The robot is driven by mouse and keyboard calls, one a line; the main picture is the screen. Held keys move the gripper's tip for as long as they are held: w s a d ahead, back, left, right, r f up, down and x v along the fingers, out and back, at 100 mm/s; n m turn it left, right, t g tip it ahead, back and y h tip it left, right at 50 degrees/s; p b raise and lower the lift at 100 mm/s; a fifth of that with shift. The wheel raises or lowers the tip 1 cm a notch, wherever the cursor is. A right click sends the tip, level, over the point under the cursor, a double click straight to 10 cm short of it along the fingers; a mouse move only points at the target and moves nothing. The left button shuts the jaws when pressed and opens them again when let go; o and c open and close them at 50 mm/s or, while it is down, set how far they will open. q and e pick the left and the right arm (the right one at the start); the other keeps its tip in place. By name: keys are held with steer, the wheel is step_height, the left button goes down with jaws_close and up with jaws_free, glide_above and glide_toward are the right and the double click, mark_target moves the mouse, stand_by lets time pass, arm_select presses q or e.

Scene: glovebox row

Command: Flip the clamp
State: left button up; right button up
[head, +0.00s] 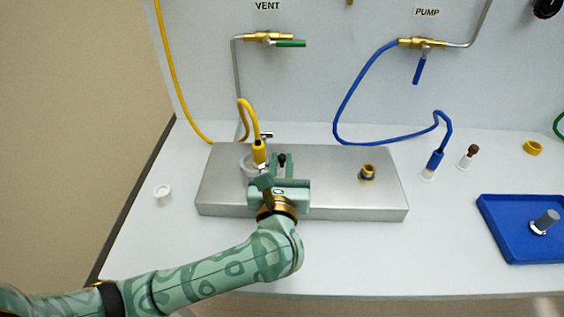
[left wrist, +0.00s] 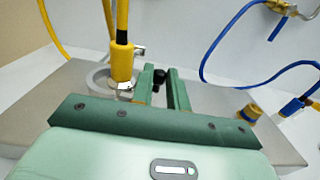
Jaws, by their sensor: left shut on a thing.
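The clamp shows as a black knob (head: 282,157) at the yellow hose joint on the steel block. My left gripper (head: 282,168) reaches over the block and is shut on this knob. In the left wrist view the black knob (left wrist: 159,76) sits between my two green fingers (left wrist: 162,84). A yellow hose end (head: 259,151) stands upright in a pale ring (head: 246,163) just left of the fingers. Bright metal parts show beside the hose end; which belong to the clamp I cannot tell. My fingers and palm hide the rest of it. My right gripper is out of view.
The steel block (head: 340,195) has a brass port (head: 368,172) at right. A blue hose end (head: 435,160) stands beyond it. The front of the bench is clear.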

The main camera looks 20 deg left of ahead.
arm_select(q)
steer(key=shift+y, duration=0.3)
jaws_close()
steer(key=shift+w+n+g+y, duration=0.35)
steer(key=shift+n+g+y, duration=0.15)
steer(key=shift+n+y, duration=0.55)
steer(key=n+y, duration=0.1)
steer(key=n+g+y+b, duration=0.1)
steer(key=y, duration=0.1)
steer(key=shift+w+a+f+g, duration=0.15)
steer(key=shift+w+g, duration=0.15)
steer(key=shift+w, duration=0.1)
steer(key=shift+w+a+n+g+y+b, duration=0.2)
steer(key=shift+n+g+y+b, duration=0.2)
steer(key=shift+n+g+y, duration=0.3)
steer(key=shift+r, duration=0.2)
steer(key=o, duration=0.6)
jaws_free()
steer(key=shift+o, duration=0.8)
steer(key=shift+w+d, duration=0.1)
